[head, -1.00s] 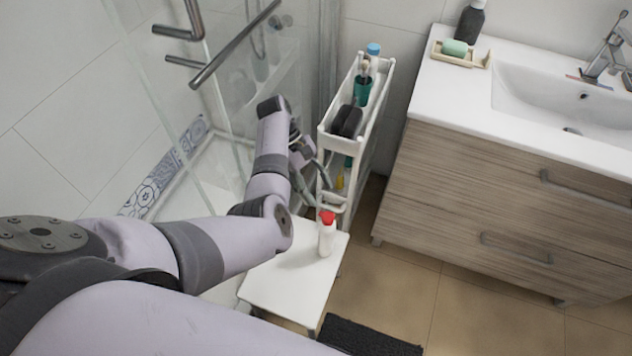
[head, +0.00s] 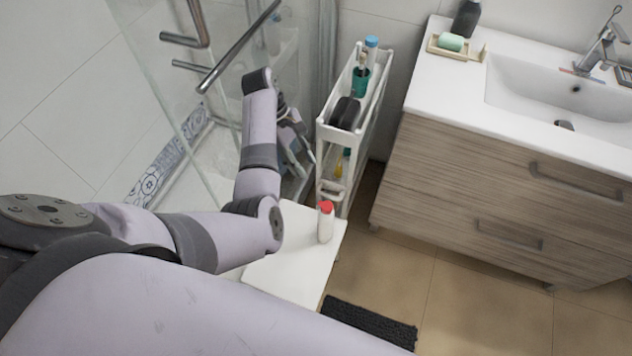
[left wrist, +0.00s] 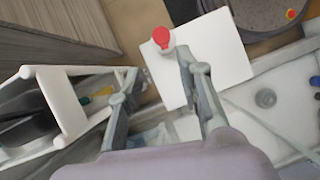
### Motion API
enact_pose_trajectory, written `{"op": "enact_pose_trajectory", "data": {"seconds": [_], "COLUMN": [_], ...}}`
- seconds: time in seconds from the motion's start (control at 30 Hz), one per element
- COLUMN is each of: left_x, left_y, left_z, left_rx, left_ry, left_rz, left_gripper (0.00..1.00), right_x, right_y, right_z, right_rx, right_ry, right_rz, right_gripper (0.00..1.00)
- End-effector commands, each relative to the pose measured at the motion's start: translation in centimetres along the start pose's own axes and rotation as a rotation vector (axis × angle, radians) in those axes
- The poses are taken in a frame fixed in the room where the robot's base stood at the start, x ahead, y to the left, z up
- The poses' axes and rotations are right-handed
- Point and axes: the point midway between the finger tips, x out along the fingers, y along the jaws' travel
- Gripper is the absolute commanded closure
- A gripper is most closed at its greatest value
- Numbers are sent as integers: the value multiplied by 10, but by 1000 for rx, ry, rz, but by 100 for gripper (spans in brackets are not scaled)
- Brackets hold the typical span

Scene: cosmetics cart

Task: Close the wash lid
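The wash is a white bottle (head: 325,225) with a red lid (head: 326,206). It stands upright on a small white stool (head: 292,266) in the head view. In the left wrist view, the red lid (left wrist: 162,37) shows beyond the fingertips, at the stool's edge. Whether the lid is fully down is too small to tell. My left gripper (head: 304,168) is beside the cart, behind and left of the bottle. In the left wrist view, its fingers (left wrist: 157,68) are spread with nothing between them, apart from the bottle. My right gripper is in neither view.
A narrow white cart (head: 330,133) with bottles and dark items stands close to the right of my left gripper. The glass shower screen and metal bar (head: 238,45) are at left. A wooden sink cabinet (head: 480,190) is at right. A dark mat (head: 368,323) lies in front.

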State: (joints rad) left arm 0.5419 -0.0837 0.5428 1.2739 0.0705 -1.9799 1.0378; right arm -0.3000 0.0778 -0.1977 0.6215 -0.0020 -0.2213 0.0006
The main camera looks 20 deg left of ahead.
Motion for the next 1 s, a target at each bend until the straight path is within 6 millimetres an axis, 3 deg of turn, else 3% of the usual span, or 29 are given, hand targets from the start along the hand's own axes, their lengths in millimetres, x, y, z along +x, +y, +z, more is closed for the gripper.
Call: {"op": "enact_pose_trajectory", "data": {"seconds": [0.03,0.1,0.27,0.47,1.0], "left_x": [-20,-29,-26,7,119], "left_y": [-4,-8,-12,-11,-6], "left_z": [3,0,-6,-9,-19], "left_rx": [-29,-60,-87,-86,-85], "left_ry": [29,61,86,84,84], "left_rz": [16,32,42,39,40], "left_gripper": [67,67,67,67,67], "right_x": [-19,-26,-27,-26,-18], "right_y": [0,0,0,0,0], "right_z": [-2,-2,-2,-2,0], "right_rx": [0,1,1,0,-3], "right_ry": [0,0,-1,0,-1], "right_rz": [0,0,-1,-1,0], "right_gripper": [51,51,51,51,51]}}
